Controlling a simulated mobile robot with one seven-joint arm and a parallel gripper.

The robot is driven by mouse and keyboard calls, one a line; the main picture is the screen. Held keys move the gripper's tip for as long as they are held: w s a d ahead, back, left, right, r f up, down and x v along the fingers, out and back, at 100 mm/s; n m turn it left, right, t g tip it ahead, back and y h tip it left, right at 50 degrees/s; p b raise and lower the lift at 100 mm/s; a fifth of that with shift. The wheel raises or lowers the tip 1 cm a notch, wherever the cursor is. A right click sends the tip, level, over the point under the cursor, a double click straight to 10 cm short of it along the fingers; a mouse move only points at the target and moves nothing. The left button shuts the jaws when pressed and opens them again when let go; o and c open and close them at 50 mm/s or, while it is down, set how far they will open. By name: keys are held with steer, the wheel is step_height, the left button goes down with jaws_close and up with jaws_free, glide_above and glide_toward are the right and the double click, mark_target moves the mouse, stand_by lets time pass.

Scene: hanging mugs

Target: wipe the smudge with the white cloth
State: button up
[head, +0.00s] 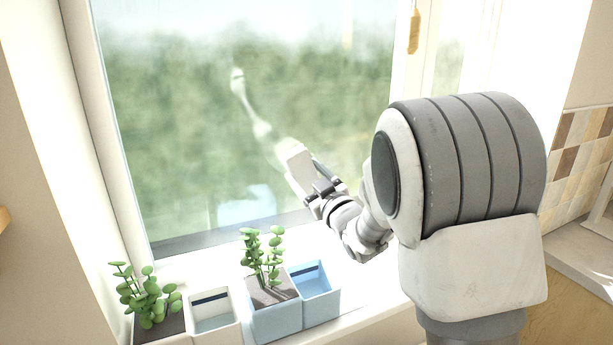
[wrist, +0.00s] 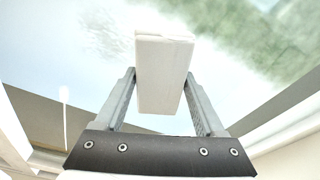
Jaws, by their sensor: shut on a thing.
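My gripper (head: 312,178) is shut on the white cloth (head: 292,157), a pale, folded block held out toward the window pane (head: 180,150). In the wrist view the cloth (wrist: 163,75) sits between the two fingers of my gripper (wrist: 160,90), with its far end toward the glass. The cloth is at or very near the pane; I cannot tell if it touches. A pale streak (head: 262,128) runs up and left from the cloth across the glass. I cannot tell whether it is the smudge or a reflection of my arm.
On the sill below stand a blue planter (head: 275,318) with a green plant (head: 262,258), a blue pot (head: 316,284), a white pot (head: 214,318) and another plant (head: 145,296) at left. The window frame (head: 105,130) bounds the pane. A yellow handle (head: 414,32) is at upper right.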

mark_target(335, 158)
steer(key=shift+w+a, duration=0.25)
steer(key=shift+w, duration=0.3)
steer(key=shift+d, duration=0.1)
steer(key=shift+w+d+b, duration=0.3)
steer(key=shift+d+b, duration=0.15)
steer(key=shift+d, duration=0.4)
steer(key=shift+w+d+b, duration=0.3)
steer(key=shift+d+b, duration=0.15)
steer(key=shift+d, duration=0.4)
steer(key=shift+w+d+b, duration=0.25)
steer(key=shift+w+d, duration=0.25)
steer(key=shift+d, duration=0.6)
steer(key=shift+w+d+b, duration=0.3)
steer(key=shift+w+d, duration=0.2)
steer(key=shift+d, duration=0.65)
steer(key=shift+w+d+b, duration=0.25)
steer(key=shift+w+d, duration=0.25)
steer(key=shift+d, duration=0.6)
steer(key=shift+a+b, duration=0.1)
steer(key=shift+b, duration=0.2)
